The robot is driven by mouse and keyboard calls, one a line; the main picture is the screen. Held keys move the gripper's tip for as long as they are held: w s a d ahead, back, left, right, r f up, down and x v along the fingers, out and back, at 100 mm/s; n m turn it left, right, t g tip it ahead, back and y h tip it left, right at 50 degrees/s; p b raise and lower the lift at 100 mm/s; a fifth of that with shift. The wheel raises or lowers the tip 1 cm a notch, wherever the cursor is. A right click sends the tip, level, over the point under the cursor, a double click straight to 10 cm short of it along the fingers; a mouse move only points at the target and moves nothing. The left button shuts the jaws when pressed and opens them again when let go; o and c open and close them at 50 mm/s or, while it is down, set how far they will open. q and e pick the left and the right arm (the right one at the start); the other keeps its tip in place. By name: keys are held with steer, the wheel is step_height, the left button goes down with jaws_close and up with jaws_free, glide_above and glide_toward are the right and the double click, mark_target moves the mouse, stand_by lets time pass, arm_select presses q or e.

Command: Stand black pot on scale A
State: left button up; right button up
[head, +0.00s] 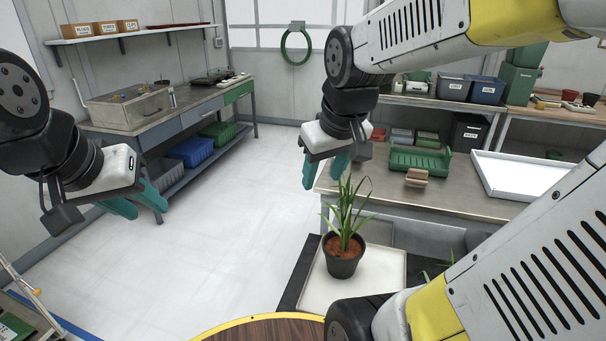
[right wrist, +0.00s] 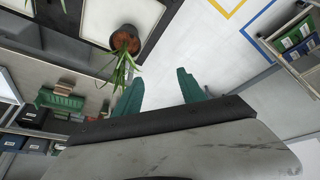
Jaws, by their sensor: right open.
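A black pot (head: 344,266) with a long-leaved green plant and brown soil stands upright on a pale square plate (head: 384,284) with dark edging. The pot also shows in the right wrist view (right wrist: 126,33), left of the fingers. No label marks the plate, so I cannot tell whether it is scale A. My right gripper (head: 322,181) is open and empty, above and left of the pot's leaves. In the right wrist view its fingers (right wrist: 160,78) are apart. My left gripper (head: 148,210) is open and empty over the floor at far left.
A grey table (head: 450,198) behind the pot holds a green rack (head: 420,160), a brown block (head: 417,177) and a white tray (head: 520,175). Green leaves (head: 432,272) show partly behind my right arm. A round wooden top (head: 270,331) is at the bottom.

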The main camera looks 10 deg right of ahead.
steer(key=s+a+r+m+t+y, duration=0.1)
steer(key=s+a+m, duration=0.1)
steer(key=s, duration=0.3)
steer(key=shift+a+r+y, duration=0.3)
steer(key=shift+a+r, duration=0.05)
steer(key=shift+a, duration=0.05)
